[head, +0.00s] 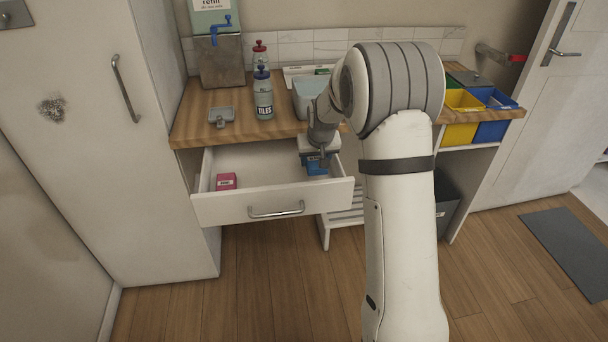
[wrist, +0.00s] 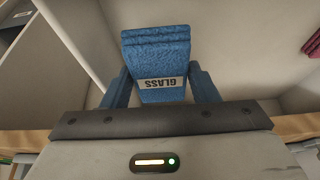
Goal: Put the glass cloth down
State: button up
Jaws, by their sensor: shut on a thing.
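The glass cloth (wrist: 155,52) is a folded blue cloth with a tag reading GLASS. My gripper (wrist: 160,88) is shut on it, one finger on each side. In the head view the cloth (head: 316,168) is in the right part of the open drawer (head: 215,208), below my gripper (head: 316,160). In the wrist view pale drawer surfaces lie around the cloth. I cannot tell whether the cloth touches the drawer floor. My arm hides part of the counter and the drawer's back right.
A pink-red packet or cloth (head: 226,181) lies at the drawer's left. The drawer's middle is clear. On the wooden counter (head: 190,127) stand a soap dish (head: 221,117), a TILES bottle (head: 263,98), a red-capped bottle (head: 259,52) and a grey tub (head: 307,93). Yellow bins (head: 460,133) and blue bins (head: 490,131) are right.

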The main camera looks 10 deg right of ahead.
aim_at(314, 179)
jog(key=shift+f, duration=2.85)
jog(key=shift+f+b, duration=0.2)
jog(key=shift+b, duration=0.2)
jog(key=o, duration=1)
jog(key=shift+r, duration=0.1)
